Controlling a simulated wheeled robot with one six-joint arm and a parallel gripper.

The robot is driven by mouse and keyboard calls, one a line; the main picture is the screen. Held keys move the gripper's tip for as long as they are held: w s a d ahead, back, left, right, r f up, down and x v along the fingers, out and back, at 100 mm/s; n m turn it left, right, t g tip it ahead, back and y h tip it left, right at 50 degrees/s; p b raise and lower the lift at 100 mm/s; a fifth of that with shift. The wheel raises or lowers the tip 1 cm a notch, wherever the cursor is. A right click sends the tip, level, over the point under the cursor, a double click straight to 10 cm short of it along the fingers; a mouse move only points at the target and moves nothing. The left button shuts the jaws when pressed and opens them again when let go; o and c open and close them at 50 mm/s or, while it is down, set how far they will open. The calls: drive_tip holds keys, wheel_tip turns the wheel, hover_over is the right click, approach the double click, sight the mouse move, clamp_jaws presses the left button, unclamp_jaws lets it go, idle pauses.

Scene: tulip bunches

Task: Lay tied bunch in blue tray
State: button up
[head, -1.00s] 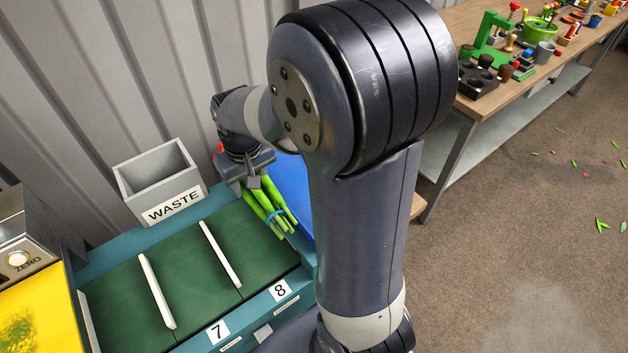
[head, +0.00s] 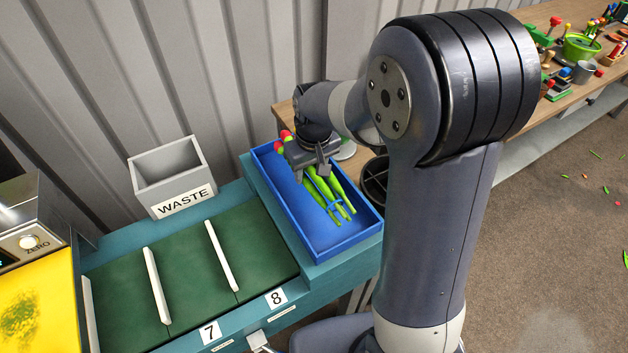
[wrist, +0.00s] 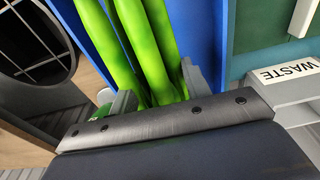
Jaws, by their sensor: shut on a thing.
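My gripper (head: 315,173) is shut on the stems in the head view, over the blue tray (head: 318,252). The stems point toward the tray's front edge. In the wrist view the stems (wrist: 140,45) run up from between my fingers (wrist: 155,95), with the blue tray (wrist: 200,45) behind them. I cannot tell whether the bunch touches the tray floor. The flower heads are partly hidden by my gripper.
A grey WASTE bin (head: 172,178) stands left of the tray. Green bays (head: 200,270) with white dividers lie in front of it. A dark round container (head: 375,182) sits just right of the tray. A wooden bench (head: 540,110) with tools stands at the right.

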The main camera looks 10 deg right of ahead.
sight(314, 171)
drive_tip(key=shift+f, duration=2.15)
drive_tip(key=o, duration=1)
drive_tip(key=shift+f, duration=0.1)
drive_tip(key=shift+o, duration=0.2)
drive_tip(key=r, duration=0.4)
drive_tip(key=s+r, duration=0.1)
drive_tip(key=r, duration=0.7)
drive_tip(key=shift+s+d+r, duration=0.1)
drive_tip(key=shift+s+d, duration=0.05)
drive_tip(key=shift+d, duration=0.15)
